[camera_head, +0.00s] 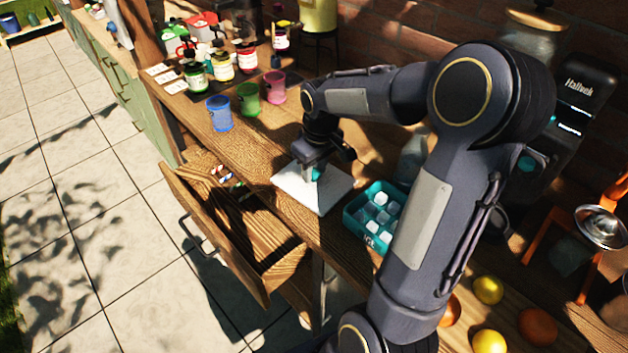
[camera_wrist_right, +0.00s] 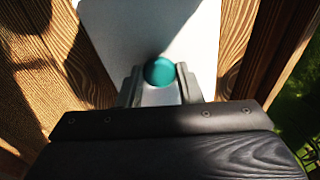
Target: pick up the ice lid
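The ice lid (camera_head: 330,193) is a pale, flat square with a teal round knob (camera_head: 317,174). It lies on the wooden counter near the front edge, left of the teal ice box. My right gripper (camera_head: 315,170) points down over the lid at its knob. In the right wrist view the knob (camera_wrist_right: 160,71) sits between my two fingertips (camera_wrist_right: 161,82), with the pale lid (camera_wrist_right: 160,28) behind it. The fingers are close to the knob's sides; I cannot tell whether they touch it. My left gripper is not in view.
The open teal ice box (camera_head: 364,235) holds white cubes, right of the lid. A wooden drawer (camera_head: 225,240) stands open below the counter edge. Blue (camera_head: 220,113), green (camera_head: 248,98) and pink (camera_head: 274,87) cups stand further left. Lemons (camera_head: 488,290) and oranges (camera_head: 538,326) lie at lower right.

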